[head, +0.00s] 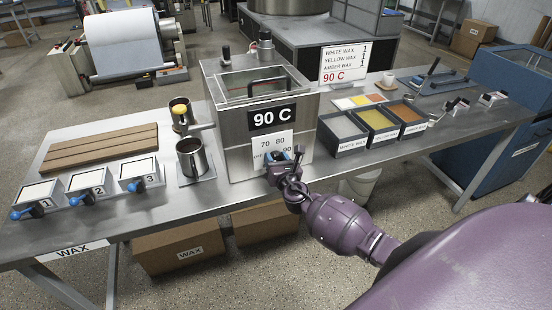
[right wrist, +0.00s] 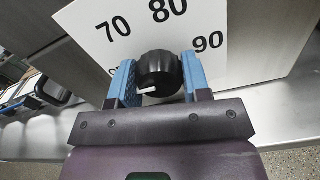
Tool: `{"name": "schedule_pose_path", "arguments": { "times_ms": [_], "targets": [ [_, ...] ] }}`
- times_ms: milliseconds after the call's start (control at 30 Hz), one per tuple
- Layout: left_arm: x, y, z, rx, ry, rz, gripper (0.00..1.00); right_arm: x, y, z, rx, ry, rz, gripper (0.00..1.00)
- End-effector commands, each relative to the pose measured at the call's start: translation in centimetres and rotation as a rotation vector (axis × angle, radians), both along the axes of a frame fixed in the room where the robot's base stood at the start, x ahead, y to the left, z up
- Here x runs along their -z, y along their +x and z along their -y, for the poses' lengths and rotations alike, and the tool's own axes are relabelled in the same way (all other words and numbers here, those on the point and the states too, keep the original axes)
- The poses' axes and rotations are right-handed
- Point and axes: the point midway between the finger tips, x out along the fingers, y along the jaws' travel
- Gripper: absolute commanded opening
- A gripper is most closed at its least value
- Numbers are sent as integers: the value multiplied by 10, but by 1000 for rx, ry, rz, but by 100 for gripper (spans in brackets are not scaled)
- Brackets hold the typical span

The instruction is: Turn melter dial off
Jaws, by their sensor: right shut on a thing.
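The melter (head: 232,150) is a steel box on the table with a 90 C sign and a white dial plate (head: 276,140) low on its front. The black dial (right wrist: 161,72) sits on this plate below the 80, between the 70 and the 90. A white mark on the dial faces the lower left in the right wrist view. My right gripper (head: 284,160) is at the melter's front. Its blue fingers (right wrist: 160,80) are shut on the dial, one on each side. The OFF label is mostly hidden behind the left finger in the wrist view. My left gripper is not in view.
Metal pots (head: 191,158) stand left of the melter, with numbered boxes (head: 87,185) and wooden boards (head: 103,148) farther left. Wax trays (head: 343,133) stand close on the right. Cardboard boxes (head: 180,246) are under the table.

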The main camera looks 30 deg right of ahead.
Motion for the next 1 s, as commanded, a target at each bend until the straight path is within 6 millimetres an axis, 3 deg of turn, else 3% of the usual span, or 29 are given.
{"name": "schedule_pose_path", "arguments": {
  "times_ms": [433,467,600,1000],
  "targets": [
    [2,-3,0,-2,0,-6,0,1,0,0,0,-13,-4,20],
    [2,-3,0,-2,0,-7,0,1,0,0,0,-13,-4,45],
    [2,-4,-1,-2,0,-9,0,1,0,0,0,-12,-4,67],
    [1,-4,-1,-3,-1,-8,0,1,-6,-1,0,-10,-4,69]
  ]
}}
